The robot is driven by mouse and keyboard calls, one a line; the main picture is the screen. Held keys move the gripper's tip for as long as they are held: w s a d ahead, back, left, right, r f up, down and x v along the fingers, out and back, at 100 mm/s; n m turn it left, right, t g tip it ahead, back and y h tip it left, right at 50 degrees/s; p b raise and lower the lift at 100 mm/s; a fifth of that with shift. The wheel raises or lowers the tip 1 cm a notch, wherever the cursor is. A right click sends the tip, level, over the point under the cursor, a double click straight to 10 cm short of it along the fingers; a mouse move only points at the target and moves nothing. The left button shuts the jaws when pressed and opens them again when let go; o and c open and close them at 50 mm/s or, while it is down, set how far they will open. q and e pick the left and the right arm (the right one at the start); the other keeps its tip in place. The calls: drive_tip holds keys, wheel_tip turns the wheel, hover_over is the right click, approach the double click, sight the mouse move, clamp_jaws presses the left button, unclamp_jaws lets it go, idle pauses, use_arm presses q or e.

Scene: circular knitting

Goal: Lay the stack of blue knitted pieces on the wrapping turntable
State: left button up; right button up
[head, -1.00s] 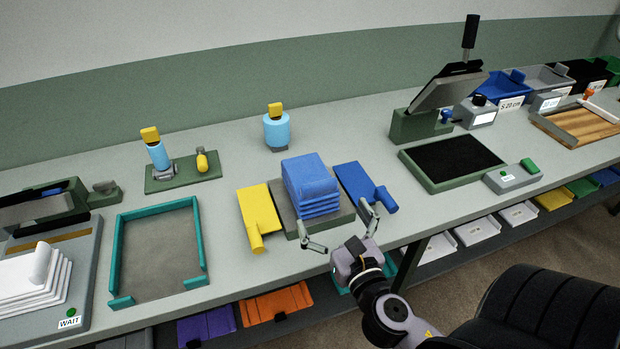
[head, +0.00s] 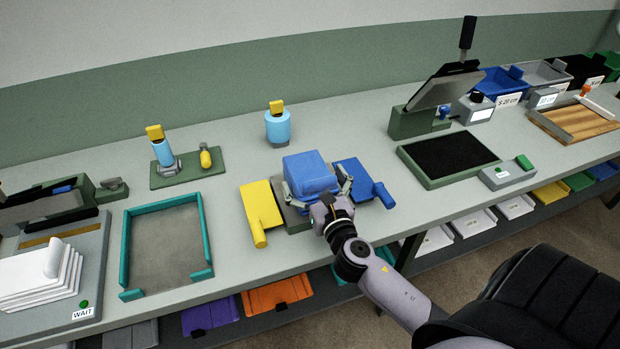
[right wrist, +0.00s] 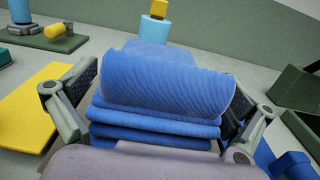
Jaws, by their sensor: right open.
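The stack of blue knitted pieces (head: 309,172) sits on a grey plate (head: 293,220) between a yellow paddle and a blue paddle. In the right wrist view the stack (right wrist: 165,95) shows several folded layers with a rounded fold on top. My right gripper (head: 316,188) is open, at the front of the stack, with one finger on each side of it. In the right wrist view both fingers flank the stack; I cannot tell whether they touch it. My left gripper is not in view. I cannot make out which fixture is the wrapping turntable.
The yellow paddle (head: 261,207) and blue paddle (head: 356,178) lie close on either side. A teal-edged tray (head: 207,232) stands to the left, with a white stack (head: 40,276) beyond it. A black pad in a green frame (head: 449,181) lies to the right. A blue bottle (head: 278,128) stands behind.

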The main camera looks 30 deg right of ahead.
drive_tip(key=shift+s, duration=0.1)
drive_tip(key=shift+c, duration=0.4)
drive_tip(key=shift+r, duration=0.1)
drive_tip(key=c, duration=1.3)
drive_tip(key=shift+r, duration=0.1)
